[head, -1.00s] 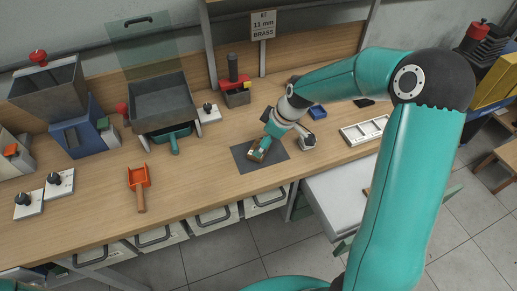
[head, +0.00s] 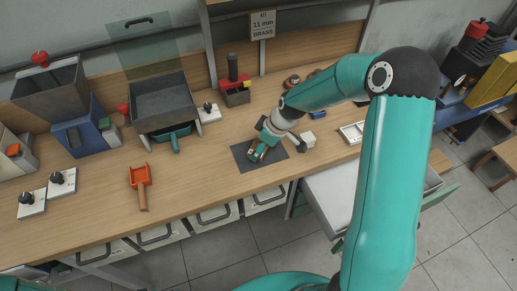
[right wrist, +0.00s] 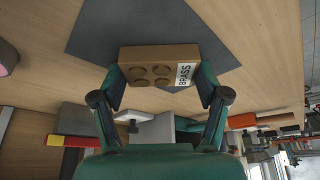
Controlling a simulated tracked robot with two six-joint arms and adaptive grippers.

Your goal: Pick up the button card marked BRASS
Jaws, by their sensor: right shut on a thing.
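The button card marked BRASS (right wrist: 158,68) is a brown block with several round buttons and a white label reading BRASS, seen in the right wrist view. My right gripper (right wrist: 160,82) has one finger at each end of the card and is shut on it. In the head view the right gripper (head: 264,148) is over the dark mat (head: 242,158) on the bench, and the card is mostly hidden by the fingers. Whether the card touches the mat is not clear. My left gripper is not in view.
A sign reading 11 mm BRASS (head: 262,24) stands at the back. A white tray (head: 352,132) is to the right. The bench in front of the bin is clear.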

